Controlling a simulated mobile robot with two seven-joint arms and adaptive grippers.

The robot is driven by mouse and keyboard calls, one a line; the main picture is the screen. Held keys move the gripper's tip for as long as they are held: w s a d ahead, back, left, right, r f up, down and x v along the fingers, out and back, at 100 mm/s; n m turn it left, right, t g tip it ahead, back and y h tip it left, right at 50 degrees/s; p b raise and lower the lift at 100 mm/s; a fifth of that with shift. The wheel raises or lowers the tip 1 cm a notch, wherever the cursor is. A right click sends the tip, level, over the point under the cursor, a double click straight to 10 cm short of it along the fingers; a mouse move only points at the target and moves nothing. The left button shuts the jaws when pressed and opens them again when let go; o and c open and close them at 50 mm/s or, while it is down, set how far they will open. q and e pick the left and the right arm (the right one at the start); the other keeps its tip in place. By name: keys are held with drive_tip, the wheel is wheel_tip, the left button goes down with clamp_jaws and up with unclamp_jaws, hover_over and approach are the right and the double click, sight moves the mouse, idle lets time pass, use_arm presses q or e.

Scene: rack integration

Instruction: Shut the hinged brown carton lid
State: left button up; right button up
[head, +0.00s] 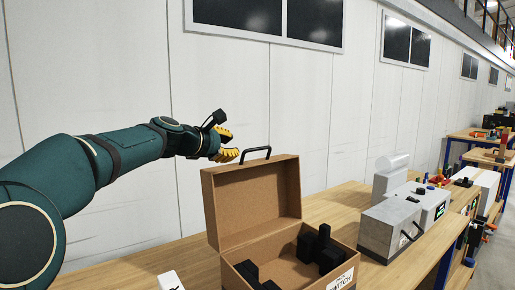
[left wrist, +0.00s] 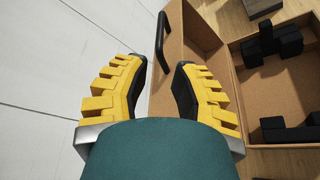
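The brown carton (head: 292,228) stands on the wooden table, open at the top. Its hinged lid (head: 252,200) is raised upright at the left rear, with a black handle (head: 256,152) on its upper edge. My left gripper (head: 231,144) is near the lid's top left corner, slightly above it, with its yellow fingers spread and nothing between them. In the left wrist view, the lid (left wrist: 172,75) and its handle (left wrist: 162,40) appear beyond the gap between the fingers; I cannot tell whether a finger touches the lid. My right gripper is not in view.
Several black parts (head: 320,250) lie inside the carton. A grey machine (head: 391,230) stands right of the carton. The bare table (head: 335,204) shows between them, and a white panelled wall (head: 110,60) runs behind.

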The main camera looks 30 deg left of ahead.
sight(258, 149)
use_arm(q)
drive_tip(key=p+x, duration=0.7)
drive_tip(key=x, duration=0.5)
drive_tip(key=shift+r, duration=0.1)
drive_tip(key=shift+w+d, duration=0.1)
drive_tip(key=shift+w, duration=0.55)
drive_tip(key=shift+f, duration=0.25)
clamp_jaws()
